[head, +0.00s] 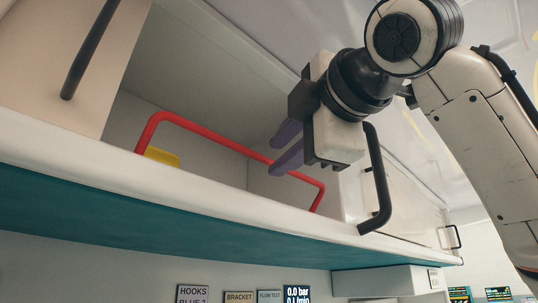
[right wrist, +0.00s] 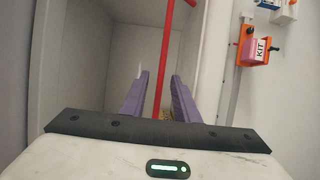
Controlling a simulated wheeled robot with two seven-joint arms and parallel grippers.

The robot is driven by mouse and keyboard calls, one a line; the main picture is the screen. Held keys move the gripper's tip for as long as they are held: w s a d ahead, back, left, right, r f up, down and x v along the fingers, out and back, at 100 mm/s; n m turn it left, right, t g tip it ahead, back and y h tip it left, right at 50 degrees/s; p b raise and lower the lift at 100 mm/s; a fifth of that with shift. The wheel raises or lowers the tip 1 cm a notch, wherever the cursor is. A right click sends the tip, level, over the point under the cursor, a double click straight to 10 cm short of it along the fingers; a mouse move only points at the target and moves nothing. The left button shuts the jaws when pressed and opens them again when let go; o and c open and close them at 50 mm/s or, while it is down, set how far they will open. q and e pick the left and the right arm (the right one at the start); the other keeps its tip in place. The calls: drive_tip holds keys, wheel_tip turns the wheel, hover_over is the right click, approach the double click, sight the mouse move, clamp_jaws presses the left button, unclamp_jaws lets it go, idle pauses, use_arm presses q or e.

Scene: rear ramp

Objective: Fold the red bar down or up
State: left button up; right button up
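The red bar (head: 205,134) is a bent handle-like rail standing up along the front edge of an open overhead compartment. My right gripper (head: 276,155) is at the bar's right half, and its lower purple finger covers part of the bar. In the right wrist view the two purple fingers (right wrist: 160,77) are apart, and the red bar (right wrist: 164,50) runs lengthwise through the gap between them. Space shows on both sides of the bar; I cannot tell how deep it sits between the fingers. My left gripper is in neither view.
A yellow object (head: 162,156) lies in the compartment behind the bar. Black handles stand left (head: 90,48) and right (head: 377,180) of the opening, the right one close to my gripper. The white shelf edge (head: 200,190) runs below. An orange kit holder (right wrist: 253,47) is on the wall.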

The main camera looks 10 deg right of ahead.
sight(270, 160)
drive_tip(key=p+x, duration=0.1)
drive_tip(key=x, duration=0.4)
drive_tip(key=shift+s, duration=0.1)
